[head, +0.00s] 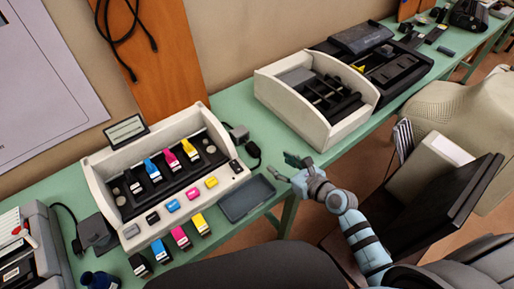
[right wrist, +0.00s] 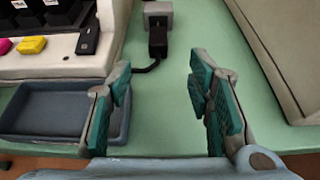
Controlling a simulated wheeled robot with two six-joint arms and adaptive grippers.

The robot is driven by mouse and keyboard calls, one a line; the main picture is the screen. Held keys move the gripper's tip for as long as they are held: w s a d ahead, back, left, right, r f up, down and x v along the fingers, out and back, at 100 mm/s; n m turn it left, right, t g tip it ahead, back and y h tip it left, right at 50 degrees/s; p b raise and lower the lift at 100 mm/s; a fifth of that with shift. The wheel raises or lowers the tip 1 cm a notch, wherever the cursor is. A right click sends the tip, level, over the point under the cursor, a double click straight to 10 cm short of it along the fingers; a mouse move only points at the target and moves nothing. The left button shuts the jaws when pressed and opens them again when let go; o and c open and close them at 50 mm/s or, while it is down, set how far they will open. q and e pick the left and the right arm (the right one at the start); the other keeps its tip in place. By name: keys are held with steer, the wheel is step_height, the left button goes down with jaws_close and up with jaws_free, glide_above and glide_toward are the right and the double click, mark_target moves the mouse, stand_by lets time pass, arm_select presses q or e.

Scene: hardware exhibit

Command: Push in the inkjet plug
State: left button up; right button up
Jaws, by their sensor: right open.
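The black inkjet plug (head: 253,149) with its cord lies on the green table, to the right of the white inkjet exhibit. In the right wrist view the plug (right wrist: 157,41) is in line with a grey socket block (right wrist: 158,14), which also shows in the head view (head: 238,133). The two are close together; I cannot tell how deep the plug sits. My right gripper (head: 284,168) is open and empty, in front of the plug near the table's front edge. In the right wrist view its fingers (right wrist: 160,88) are spread, with the plug beyond and between them.
The white inkjet exhibit (head: 102,170) with several coloured cartridges stands left of the plug. A dark blue-grey tray (head: 246,199) lies at the table's front edge. A second white box (head: 335,127) stands to the right.

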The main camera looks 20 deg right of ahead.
mark_target(256, 150)
steer(key=b+x, duration=0.2)
steer(key=x, duration=0.4)
steer(key=b+x, duration=0.3)
steer(key=x, duration=0.3)
steer(key=shift+w+a+f, duration=0.15)
steer(key=shift+f, duration=0.2)
steer(key=shift+w+a, duration=0.2)
steer(key=shift+w, duration=0.2)
steer(key=shift+c, duration=0.2)
jaws_close()
